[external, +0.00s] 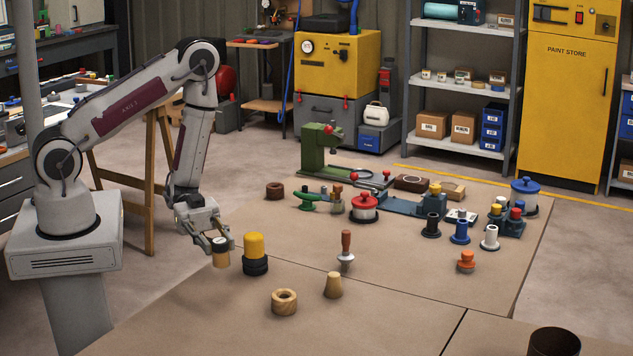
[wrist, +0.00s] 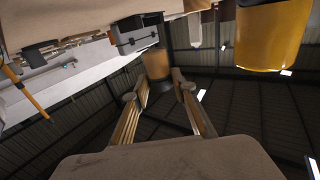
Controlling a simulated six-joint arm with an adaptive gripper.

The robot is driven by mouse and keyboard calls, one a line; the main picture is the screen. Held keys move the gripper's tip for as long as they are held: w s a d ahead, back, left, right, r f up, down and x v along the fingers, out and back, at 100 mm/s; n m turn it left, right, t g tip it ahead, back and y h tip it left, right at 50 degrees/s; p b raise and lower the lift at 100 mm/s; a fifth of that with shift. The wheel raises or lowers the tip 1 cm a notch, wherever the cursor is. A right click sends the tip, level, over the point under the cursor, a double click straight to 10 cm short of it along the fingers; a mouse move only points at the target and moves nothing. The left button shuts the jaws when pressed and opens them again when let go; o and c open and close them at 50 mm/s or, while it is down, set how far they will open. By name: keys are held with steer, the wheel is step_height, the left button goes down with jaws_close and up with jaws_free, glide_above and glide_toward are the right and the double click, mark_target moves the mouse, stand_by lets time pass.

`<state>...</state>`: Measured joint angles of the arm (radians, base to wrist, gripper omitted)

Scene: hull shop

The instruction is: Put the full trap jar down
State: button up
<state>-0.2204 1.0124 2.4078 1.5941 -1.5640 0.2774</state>
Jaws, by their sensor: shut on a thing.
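A small jar (external: 221,259) with an amber-brown body and a dark-rimmed top is in my gripper (external: 218,243), near the left edge of the brown table. The fingers are shut around its upper part. It looks about upright; I cannot tell whether its base touches the table.
A yellow-topped black cylinder (external: 255,252) stands close right of the jar; its yellow part (wrist: 275,38) shows in the wrist view. The front-left tabletop (external: 200,315) is clear.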

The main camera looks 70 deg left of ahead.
steer(key=shift+f, duration=1.6)
steer(key=shift+f, duration=1.85)
steer(key=shift+f, duration=0.2)
steer(key=o, duration=1.1)
steer(key=shift+a, duration=0.1)
